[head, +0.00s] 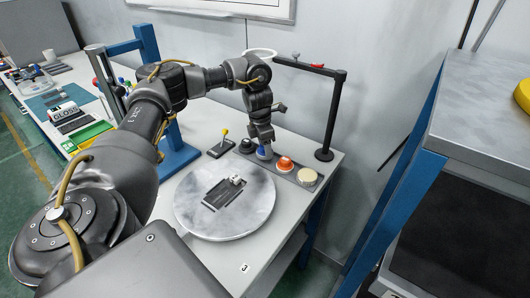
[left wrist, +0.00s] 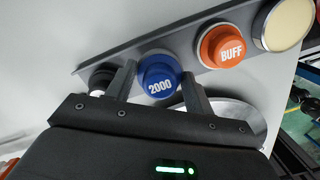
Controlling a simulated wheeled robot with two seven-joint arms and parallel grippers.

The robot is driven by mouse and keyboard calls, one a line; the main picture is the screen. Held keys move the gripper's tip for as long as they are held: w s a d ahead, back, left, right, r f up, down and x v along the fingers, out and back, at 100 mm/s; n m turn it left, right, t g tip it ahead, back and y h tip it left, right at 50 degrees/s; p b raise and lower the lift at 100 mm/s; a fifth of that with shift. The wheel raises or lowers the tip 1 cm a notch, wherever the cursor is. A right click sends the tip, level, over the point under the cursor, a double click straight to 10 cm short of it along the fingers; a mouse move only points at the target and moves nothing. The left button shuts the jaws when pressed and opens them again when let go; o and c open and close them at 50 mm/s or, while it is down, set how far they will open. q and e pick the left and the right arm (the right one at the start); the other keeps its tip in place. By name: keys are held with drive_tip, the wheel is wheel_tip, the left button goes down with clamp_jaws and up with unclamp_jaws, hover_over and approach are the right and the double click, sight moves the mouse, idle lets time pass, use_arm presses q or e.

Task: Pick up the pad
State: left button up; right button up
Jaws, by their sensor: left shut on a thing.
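A row of round pads stands on a grey rack (head: 280,166) at the back right of the table. The blue pad (left wrist: 160,78), marked 2000, is between the two fingers of my left gripper (left wrist: 160,88), which is shut on it. In the head view the blue pad (head: 264,154) shows under my left gripper (head: 263,147), in line with the others; I cannot tell whether it touches the rack. The orange pad (head: 285,164), marked BUFF, is right beside it. A cream pad (head: 307,177) is at the right end and a dark pad (head: 246,146) at the left. My right gripper is not in view.
A round grey turntable (head: 255,212) with a dark plate and small block lies in front of the rack. A yellow-knobbed lever (head: 223,140) stands to the left. A black post (head: 328,125) with an overhead arm rises behind the rack. A shelf (head: 480,100) stands at right.

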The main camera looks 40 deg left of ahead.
use_arm(q)
drive_tip(key=s+d+r+p, duration=0.1)
drive_tip(key=s+d+r, duration=0.6)
drive_tip(key=s+r, duration=0.4)
drive_tip(key=shift+s+d, duration=0.25)
drive_tip(key=shift+s, duration=0.15)
drive_tip(key=shift+r, duration=0.1)
